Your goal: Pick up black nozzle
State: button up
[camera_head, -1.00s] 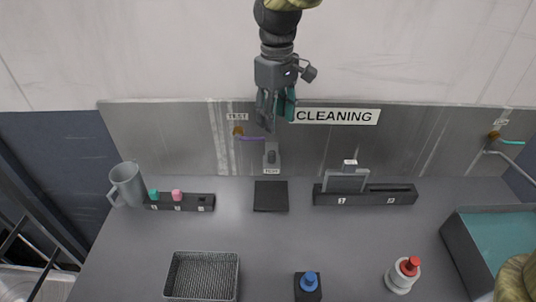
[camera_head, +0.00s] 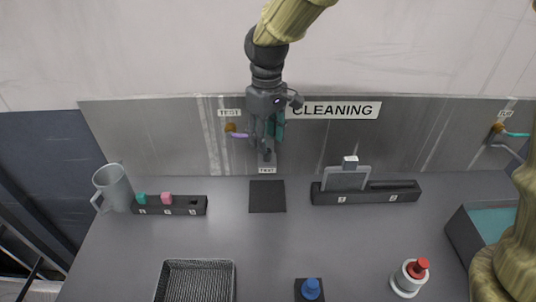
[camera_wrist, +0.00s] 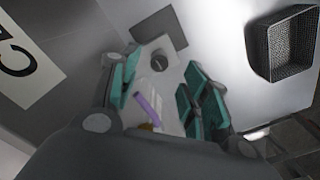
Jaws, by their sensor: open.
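My gripper (camera_head: 266,138) is open and points down at the metal back wall, in front of the TEST holder. A small dark round piece, apparently the black nozzle (camera_head: 267,155), sits at this holder just below the fingertips. In the wrist view, the nozzle (camera_wrist: 159,62) shows on a pale plate, beyond and between the teal finger pads of my gripper (camera_wrist: 157,90). The pads look apart from it. The fingers partly hide the holder in the head view.
A purple-tipped wall tube (camera_head: 238,134) is close left of my gripper. A black rack (camera_head: 170,210) holds teal and pink pieces, with a dark third slot. A grey mug (camera_head: 113,187), wire basket (camera_head: 196,264), black pad (camera_head: 267,197) and slotted block (camera_head: 365,198) stand around.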

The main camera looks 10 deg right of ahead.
aim_at(267, 158)
jog(key=shift+f+p, duration=1)
jog(key=shift+f, duration=1.6)
grip_shut()
